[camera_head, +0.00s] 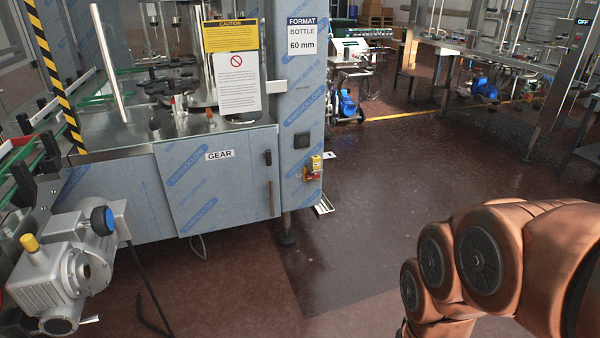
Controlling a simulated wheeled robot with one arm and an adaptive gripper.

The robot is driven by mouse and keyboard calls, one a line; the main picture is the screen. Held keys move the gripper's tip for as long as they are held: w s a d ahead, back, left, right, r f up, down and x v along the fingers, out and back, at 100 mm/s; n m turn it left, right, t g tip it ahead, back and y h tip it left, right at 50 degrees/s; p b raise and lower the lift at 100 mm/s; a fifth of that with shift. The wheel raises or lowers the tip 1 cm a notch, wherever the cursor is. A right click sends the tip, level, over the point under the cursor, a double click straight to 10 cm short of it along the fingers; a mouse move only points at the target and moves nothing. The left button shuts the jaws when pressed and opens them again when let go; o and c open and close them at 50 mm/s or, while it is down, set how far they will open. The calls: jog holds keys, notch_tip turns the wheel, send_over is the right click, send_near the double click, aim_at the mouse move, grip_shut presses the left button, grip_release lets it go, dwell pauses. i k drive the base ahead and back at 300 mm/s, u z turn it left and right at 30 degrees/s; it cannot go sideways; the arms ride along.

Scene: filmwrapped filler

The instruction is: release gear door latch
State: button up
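The gear door (215,182) is a steel panel with blue protective film and a white "GEAR" label, on the front of the filling machine at left. It looks shut. At its right edge is a small dark latch (267,157), with a long dark handle (271,198) below it. My copper-coloured arm comes in from the lower right, well apart from the door. My gripper is not in view.
A motor gearbox (62,262) with a blue knob juts out at lower left. A yellow switch box (312,168) sits on the column right of the door. A machine foot (286,234) stands below. The dark floor (385,190) at centre is mostly clear.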

aim_at(268, 152)
jog(key=z, duration=0.15)
jog(key=i, duration=1.25)
jog(key=u, duration=0.7)
jog(key=i, duration=1.2)
jog(key=u, duration=0.7)
